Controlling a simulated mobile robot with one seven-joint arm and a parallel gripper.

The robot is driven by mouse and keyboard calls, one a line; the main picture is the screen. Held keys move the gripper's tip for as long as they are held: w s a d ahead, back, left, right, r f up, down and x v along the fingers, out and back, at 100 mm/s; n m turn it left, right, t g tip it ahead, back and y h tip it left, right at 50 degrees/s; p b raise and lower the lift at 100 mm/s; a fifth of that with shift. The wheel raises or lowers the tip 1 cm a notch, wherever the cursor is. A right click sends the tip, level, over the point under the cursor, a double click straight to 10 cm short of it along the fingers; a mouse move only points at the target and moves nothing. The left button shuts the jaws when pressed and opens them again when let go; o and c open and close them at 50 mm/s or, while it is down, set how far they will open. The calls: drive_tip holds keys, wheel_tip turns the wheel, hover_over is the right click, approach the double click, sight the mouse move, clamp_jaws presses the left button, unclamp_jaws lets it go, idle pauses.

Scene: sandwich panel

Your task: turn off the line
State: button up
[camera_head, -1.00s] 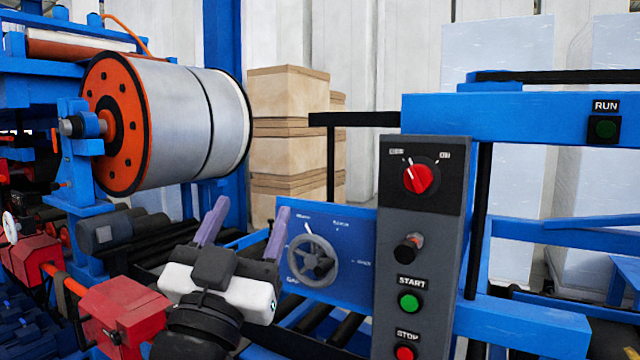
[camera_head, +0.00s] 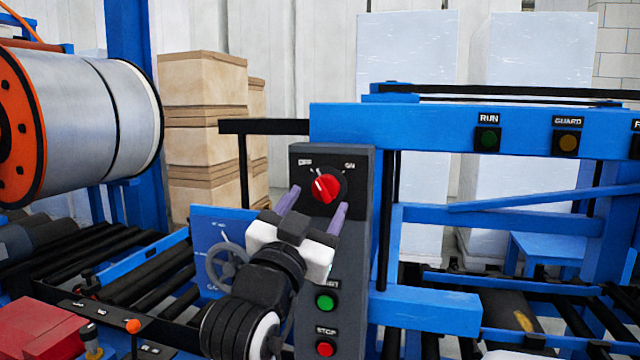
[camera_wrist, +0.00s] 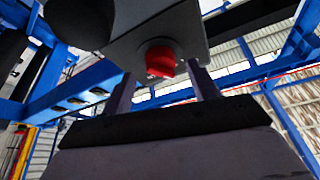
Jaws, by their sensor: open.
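The grey control panel (camera_head: 360,240) stands in the middle of the head view. Its red rotary knob (camera_head: 326,187) sits near the top, between small labels that look like OFF at left and ON at right. Its white mark leans up and left. My gripper (camera_head: 316,200) is open and empty in front of the panel, its two purple fingers pointing up on either side below the knob. In the wrist view the knob (camera_wrist: 160,60) shows between and beyond the fingertips, apparently untouched. A green START button (camera_head: 325,302) and a red STOP button (camera_head: 325,348) are lower down.
A blue plate with a grey handwheel (camera_head: 226,264) is left of the panel. A blue beam (camera_head: 420,128) with RUN (camera_head: 488,138) and GUARD (camera_head: 567,141) lamps runs right. A large metal coil (camera_head: 90,120) is at left, with stacked boxes (camera_head: 203,130) behind.

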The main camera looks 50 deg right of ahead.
sight(325, 189)
drive_tip(key=shift+p+x, duration=0.35)
drive_tip(key=shift+x, duration=1.1)
drive_tip(key=shift+c, duration=0.2)
drive_tip(key=c, duration=0.9)
drive_tip(key=shift+n+t+y, duration=0.4)
drive_tip(key=shift+n+t, duration=0.9)
drive_tip(key=shift+n, duration=1.1)
drive_tip(key=o, duration=0.9)
drive_tip(key=shift+o, duration=0.2)
